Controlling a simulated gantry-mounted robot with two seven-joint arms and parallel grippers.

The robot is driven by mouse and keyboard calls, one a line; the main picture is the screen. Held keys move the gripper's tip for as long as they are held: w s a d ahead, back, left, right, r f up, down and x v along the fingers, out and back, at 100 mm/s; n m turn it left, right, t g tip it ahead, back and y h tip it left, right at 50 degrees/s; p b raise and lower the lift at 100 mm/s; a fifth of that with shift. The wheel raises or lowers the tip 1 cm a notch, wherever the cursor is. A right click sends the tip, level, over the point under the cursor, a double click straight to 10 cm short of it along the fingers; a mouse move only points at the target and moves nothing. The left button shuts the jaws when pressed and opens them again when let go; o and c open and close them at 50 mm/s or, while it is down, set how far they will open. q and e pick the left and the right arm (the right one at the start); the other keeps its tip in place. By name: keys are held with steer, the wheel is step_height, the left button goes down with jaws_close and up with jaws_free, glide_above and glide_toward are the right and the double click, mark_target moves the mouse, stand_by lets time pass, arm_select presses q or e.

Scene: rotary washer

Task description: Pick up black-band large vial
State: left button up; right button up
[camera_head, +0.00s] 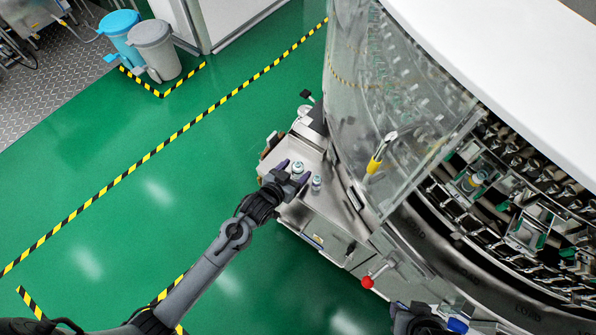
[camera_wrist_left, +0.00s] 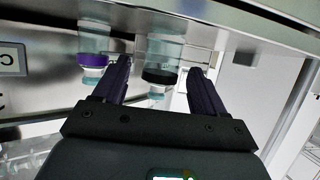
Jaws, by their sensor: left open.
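The black-band large vial (camera_wrist_left: 162,74) is clear glass with a black ring. In the left wrist view it stands in the gap between the two dark purple fingers of my left gripper (camera_wrist_left: 160,82). The fingers are open, with visible space beside the vial. In the head view my left gripper (camera_head: 292,172) reaches over the steel ledge with its fingers on either side of a vial (camera_head: 298,167); band colours are too small to tell there. A second vial, with a purple band (camera_wrist_left: 92,60), stands outside the fingers, to the left in the wrist view.
The steel ledge (camera_head: 312,210) adjoins the rotary washer with its curved clear guard (camera_head: 400,110). A yellow-handled tool (camera_head: 377,160) shows at the guard. A red knob (camera_head: 367,282) sticks out in front.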

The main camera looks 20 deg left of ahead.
arm_select(q)
steer(key=shift+w+f, duration=0.15)
steer(key=shift+w, duration=0.2)
steer(key=shift+s, duration=0.1)
steer(key=c, duration=1.1)
